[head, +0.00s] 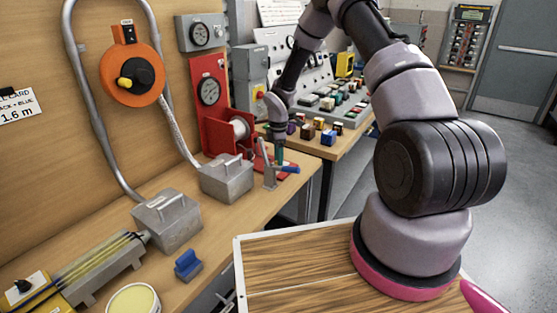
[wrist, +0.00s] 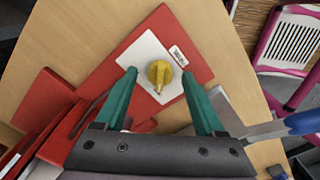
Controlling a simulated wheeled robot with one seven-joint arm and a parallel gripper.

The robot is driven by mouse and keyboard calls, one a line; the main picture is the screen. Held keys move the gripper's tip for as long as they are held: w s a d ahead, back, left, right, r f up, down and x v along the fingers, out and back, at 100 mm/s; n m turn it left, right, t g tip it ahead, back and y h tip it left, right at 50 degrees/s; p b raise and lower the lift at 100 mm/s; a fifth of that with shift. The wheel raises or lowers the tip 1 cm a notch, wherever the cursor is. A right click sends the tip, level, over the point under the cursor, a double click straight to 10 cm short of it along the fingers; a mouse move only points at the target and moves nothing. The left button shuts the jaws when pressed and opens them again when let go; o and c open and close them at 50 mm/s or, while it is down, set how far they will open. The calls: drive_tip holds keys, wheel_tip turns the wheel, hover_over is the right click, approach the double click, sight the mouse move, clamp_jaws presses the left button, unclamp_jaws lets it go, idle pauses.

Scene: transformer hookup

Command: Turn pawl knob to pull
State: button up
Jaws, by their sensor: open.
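The yellow pawl knob (wrist: 159,74) sits on a white plate (wrist: 150,50) on a red base (wrist: 177,25) in the wrist view. Its narrow pointer end faces down in that picture. A small label (wrist: 178,56) lies up and right of the knob; its lettering is hard to read. My gripper (wrist: 159,75) is open, with one green finger on each side of the knob and a visible gap on both sides. I cannot tell how far above the plate the fingertips are. In the head view my gripper (head: 279,155) points down at the red stand, and the knob is hidden.
A lever with a blue handle (head: 287,168) stands close beside my gripper. A wire spool (head: 240,128) in the red stand is to its left. A grey metal box (head: 226,178) sits in front on the bench. Colored blocks (head: 328,137) lie on the table behind.

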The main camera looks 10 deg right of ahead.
drive_tip(key=shift+f, duration=0.1)
clamp_jaws()
